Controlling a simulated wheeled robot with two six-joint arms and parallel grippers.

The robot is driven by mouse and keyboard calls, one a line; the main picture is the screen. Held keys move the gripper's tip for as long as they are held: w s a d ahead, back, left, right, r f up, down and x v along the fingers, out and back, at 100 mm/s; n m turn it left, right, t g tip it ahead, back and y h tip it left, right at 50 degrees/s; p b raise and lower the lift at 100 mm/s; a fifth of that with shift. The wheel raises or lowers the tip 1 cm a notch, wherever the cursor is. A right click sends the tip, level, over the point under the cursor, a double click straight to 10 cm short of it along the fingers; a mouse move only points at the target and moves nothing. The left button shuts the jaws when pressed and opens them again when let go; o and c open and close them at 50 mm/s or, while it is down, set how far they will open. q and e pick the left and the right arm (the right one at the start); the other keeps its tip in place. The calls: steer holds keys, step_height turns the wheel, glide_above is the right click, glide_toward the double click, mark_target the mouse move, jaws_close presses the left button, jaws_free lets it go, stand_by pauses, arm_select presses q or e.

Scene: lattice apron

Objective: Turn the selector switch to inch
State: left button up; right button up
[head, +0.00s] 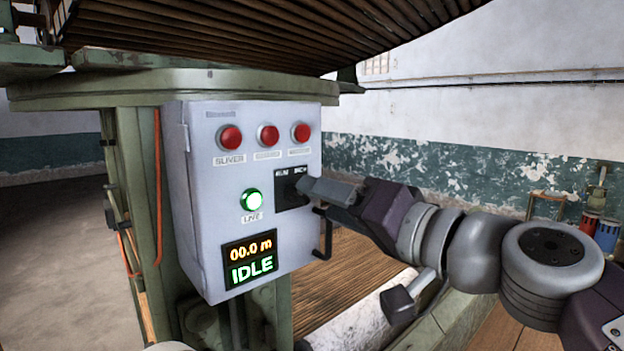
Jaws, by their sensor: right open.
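The selector switch (285,191) is a black plate on the front of a grey control box (205,240), with pale "RUN" and "INCH" labels along its top. My right gripper (310,187) comes in from the right, its fingers at the plate's right side. The fingers cover that part of the plate, so I cannot see the knob or which way it points. I cannot tell whether the fingers touch it. The right gripper is open. My left gripper is not in view.
Three red buttons (268,135) sit above the switch. A lit green button (252,200) and a display (250,259) reading "00.0 m" and "IDLE" are below left. A black handle (323,235) juts from the box's right edge. A slatted apron (240,25) hangs overhead.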

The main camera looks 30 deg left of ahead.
mark_target(298, 194)
steer(key=x, duration=0.2)
steer(key=p+x, duration=0.1)
steer(key=shift+s+a+r, duration=0.1)
steer(key=shift+s, duration=0.15)
steer(key=shift+w, duration=0.1)
steer(key=c, duration=0.4)
steer(key=shift+a, duration=0.1)
steer(key=c, duration=0.5)
jaws_close()
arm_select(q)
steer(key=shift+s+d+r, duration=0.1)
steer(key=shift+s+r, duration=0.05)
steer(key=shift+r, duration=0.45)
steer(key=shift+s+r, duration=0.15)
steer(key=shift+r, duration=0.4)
